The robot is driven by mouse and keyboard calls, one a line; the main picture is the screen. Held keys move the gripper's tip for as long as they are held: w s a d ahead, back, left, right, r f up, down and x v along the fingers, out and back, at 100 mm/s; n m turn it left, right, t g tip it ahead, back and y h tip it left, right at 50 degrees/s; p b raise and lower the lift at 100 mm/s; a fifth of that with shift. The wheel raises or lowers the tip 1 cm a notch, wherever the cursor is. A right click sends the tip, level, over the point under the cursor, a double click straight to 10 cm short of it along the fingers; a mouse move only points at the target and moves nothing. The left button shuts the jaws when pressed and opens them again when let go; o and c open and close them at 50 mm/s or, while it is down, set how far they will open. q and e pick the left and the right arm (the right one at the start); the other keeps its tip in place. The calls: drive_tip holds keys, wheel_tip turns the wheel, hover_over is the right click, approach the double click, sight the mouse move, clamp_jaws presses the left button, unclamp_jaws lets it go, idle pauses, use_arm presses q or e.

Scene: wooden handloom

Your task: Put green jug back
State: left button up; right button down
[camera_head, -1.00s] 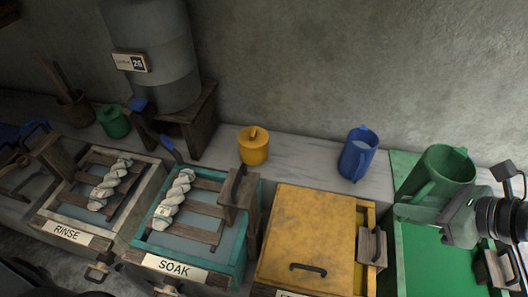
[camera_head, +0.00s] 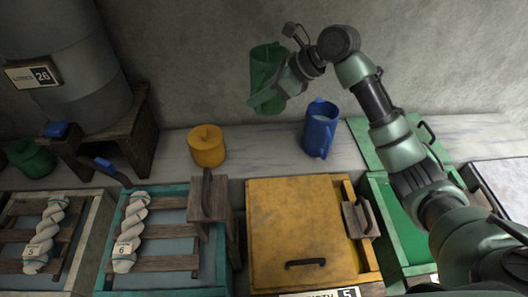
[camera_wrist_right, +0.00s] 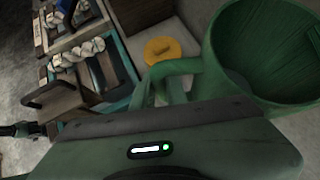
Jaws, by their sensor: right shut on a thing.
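The green jug (camera_head: 266,72) is held up in the air in front of the wall, above the counter between the yellow lidded pot (camera_head: 206,146) and the blue jug (camera_head: 320,130). My right gripper (camera_head: 284,84) is shut on the green jug. In the right wrist view the green jug (camera_wrist_right: 268,50) shows its open mouth, with its handle (camera_wrist_right: 172,72) at the gripper; the inside looks empty. The blue jug stands upright on the counter. My left gripper is not in view.
A yellow-lidded vat (camera_head: 300,225) and an open green vat (camera_head: 400,225) stand in front. A SOAK vat with a yarn twist (camera_head: 130,225) is at left. The marble counter (camera_head: 265,150) has free room between pot and blue jug.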

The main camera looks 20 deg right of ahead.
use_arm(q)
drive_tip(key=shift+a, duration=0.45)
use_arm(e)
wheel_tip(320, 180, down, 19)
drive_tip(key=shift+f, duration=0.2)
drive_tip(key=c, duration=1.5)
unclamp_jaws()
drive_tip(key=shift+f, duration=0.2)
drive_tip(key=shift+c, duration=0.2)
drive_tip(key=shift+o, duration=0.5)
